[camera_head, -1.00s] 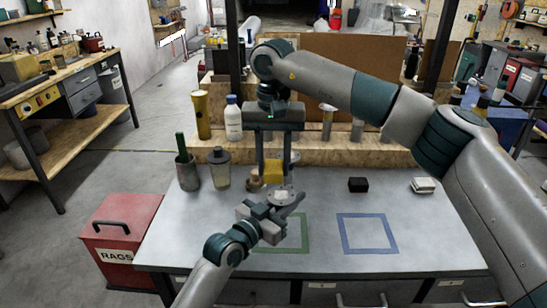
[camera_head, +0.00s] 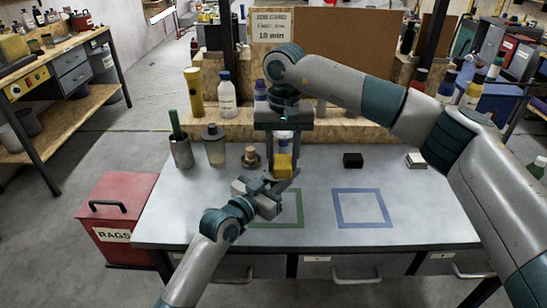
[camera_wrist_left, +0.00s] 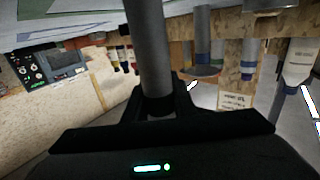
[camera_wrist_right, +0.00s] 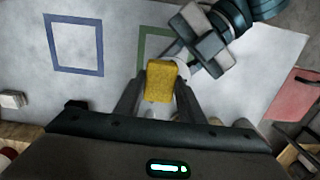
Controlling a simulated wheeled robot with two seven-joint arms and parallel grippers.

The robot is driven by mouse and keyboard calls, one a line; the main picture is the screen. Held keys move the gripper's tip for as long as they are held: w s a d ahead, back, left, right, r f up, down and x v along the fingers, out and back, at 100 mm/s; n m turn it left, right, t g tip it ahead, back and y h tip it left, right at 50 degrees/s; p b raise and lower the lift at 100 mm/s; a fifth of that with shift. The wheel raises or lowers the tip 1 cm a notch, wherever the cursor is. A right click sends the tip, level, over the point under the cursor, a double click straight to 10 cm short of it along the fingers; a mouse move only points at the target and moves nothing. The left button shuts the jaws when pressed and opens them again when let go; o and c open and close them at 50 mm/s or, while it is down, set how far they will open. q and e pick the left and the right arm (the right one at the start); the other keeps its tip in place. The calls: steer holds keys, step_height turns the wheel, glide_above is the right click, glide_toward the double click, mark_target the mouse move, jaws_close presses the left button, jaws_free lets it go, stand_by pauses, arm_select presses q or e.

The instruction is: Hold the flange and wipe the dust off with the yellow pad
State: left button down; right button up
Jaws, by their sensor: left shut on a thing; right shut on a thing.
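The yellow pad (camera_head: 283,167) is held between the fingers of my right gripper (camera_head: 283,152), above the bench. It also shows in the right wrist view (camera_wrist_right: 160,82). My left gripper (camera_head: 268,190) is shut on the flange, above the green square outline. The flange is mostly hidden behind the pad; a pale rounded part of the flange (camera_wrist_right: 184,56) shows beside the pad in the right wrist view. Pad and flange overlap in view, but I cannot tell whether they touch. Dust on the flange cannot be made out.
A green outline (camera_head: 290,223) and a blue outline (camera_head: 362,223) mark the bench. A black block (camera_head: 353,160), a white block (camera_head: 416,160), a wooden-topped item (camera_head: 251,158) and containers stand towards the back. A red rags bin (camera_head: 112,222) stands left. The bench's right front is clear.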

steer(key=shift+a, duration=1.65)
steer(key=shift+a+r, duration=0.1)
steer(key=shift+a, duration=0.05)
step_height(320, 180, up, 8)
arm_select(q)
steer(key=c, duration=1.4)
jaws_free()
steer(key=shift+s, duration=0.1)
steer(key=v, duration=1.2)
steer(key=shift+a, duration=0.1)
